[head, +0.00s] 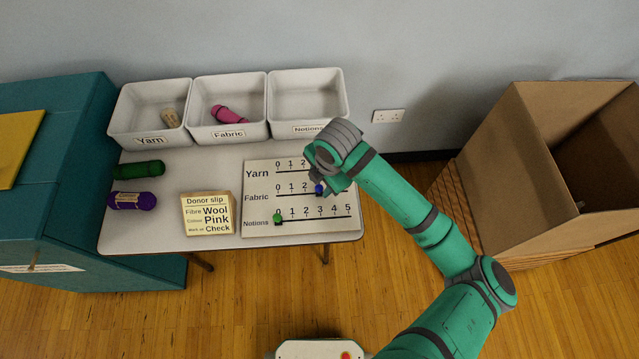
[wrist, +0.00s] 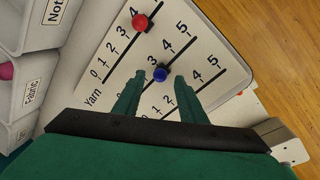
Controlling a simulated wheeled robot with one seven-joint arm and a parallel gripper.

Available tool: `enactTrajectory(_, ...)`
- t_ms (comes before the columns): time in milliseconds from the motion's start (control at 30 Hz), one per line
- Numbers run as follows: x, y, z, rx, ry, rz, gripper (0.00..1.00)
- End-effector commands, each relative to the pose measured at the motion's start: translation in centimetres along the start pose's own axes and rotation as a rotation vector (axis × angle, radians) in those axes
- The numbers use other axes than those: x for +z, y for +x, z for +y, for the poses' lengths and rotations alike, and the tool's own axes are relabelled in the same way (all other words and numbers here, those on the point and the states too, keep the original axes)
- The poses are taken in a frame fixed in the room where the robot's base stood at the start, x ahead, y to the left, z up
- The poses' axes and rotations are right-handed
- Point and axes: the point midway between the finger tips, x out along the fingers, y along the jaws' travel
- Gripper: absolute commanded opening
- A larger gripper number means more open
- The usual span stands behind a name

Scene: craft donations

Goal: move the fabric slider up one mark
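A board (head: 256,171) with Yarn, Fabric and Notions scales lies on the table. The blue fabric slider (head: 319,189) is at about mark 3 on its line; it also shows in the wrist view (wrist: 160,74). My gripper (wrist: 158,78) is open, with one finger on each side of the blue slider; I cannot tell whether they touch it. In the head view my gripper (head: 328,184) covers the right part of the Fabric row. The red yarn slider (wrist: 140,22) is near the high end of its line. The green notions slider (head: 278,217) is at 0.
White bins for Yarn (head: 149,128), Fabric (head: 229,120) and Notions (head: 307,115) stand along the back. A donor slip block (head: 208,214) and green (head: 141,169) and purple (head: 133,201) yarn rolls lie left of the board. A cardboard box (head: 548,185) stands right.

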Motion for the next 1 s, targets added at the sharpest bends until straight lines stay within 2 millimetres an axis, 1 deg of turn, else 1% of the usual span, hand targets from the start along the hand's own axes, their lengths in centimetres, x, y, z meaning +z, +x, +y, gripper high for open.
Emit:
enactTrajectory(33,0.1,-1.0,0.0,0.002,-0.003,-0.003,0.38)
enactTrajectory(200,0.1,-4.3,0.1,0.002,-0.002,-0.004,0.38)
enactTrajectory(300,0.1,-6.0,0.0,0.002,-0.002,-0.004,0.38)
enactTrajectory(433,0.0,-7.6,0.0,0.001,-0.002,-0.002,0.38)
enactTrajectory(600,0.0,-8.6,0.0,0.001,0.000,-0.001,0.38)
enactTrajectory(1000,0.0,-8.6,0.0,0.001,0.000,0.000,0.38)
